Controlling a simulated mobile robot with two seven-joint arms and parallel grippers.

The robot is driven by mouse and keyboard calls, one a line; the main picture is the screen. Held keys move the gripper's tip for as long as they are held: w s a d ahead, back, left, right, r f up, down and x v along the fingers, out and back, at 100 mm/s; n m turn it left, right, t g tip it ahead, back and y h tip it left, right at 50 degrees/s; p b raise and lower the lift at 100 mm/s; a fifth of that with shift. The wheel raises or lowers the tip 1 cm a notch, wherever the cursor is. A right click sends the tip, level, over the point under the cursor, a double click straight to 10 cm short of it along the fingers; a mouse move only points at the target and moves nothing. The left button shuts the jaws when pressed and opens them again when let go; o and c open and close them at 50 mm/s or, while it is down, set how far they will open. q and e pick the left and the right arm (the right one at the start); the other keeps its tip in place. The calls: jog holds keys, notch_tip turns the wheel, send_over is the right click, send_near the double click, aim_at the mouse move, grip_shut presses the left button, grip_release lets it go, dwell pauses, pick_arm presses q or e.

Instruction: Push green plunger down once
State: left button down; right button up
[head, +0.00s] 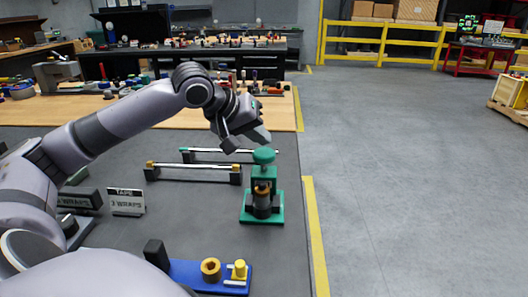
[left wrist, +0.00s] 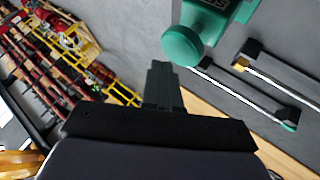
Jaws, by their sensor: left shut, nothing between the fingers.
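The green plunger (head: 264,156) is a round knob on top of a green-framed actuator (head: 262,203) with a green base, standing near the right edge of the dark table. My left gripper (head: 251,140) is shut and empty, just above and behind the plunger in the head view. In the left wrist view the plunger's round top (left wrist: 182,46) is close to the shut fingertips (left wrist: 159,68), a little to their right. I cannot tell whether they touch. The right gripper is not in view.
Two metal rods on end blocks (head: 195,167) lie behind and left of the actuator. A tape sign (head: 126,202) stands at the left. A blue base with brass parts (head: 210,275) is in front. The table's right edge is near, with open floor beyond.

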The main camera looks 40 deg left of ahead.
aim_at(265, 151)
pick_arm(q)
jog(key=shift+f, duration=0.1)
dwell(0.7)
jog(key=shift+f, duration=0.35)
jog(key=shift+f+b, duration=1.1)
jog(key=shift+f, duration=0.05)
dwell(1.0)
dwell(0.3)
jog(key=shift+r+p, duration=1.5)
jog(key=shift+p, duration=0.05)
notch_tip(265, 151, up, 5)
jog(key=p, duration=0.5)
jog(key=shift+r, duration=0.15)
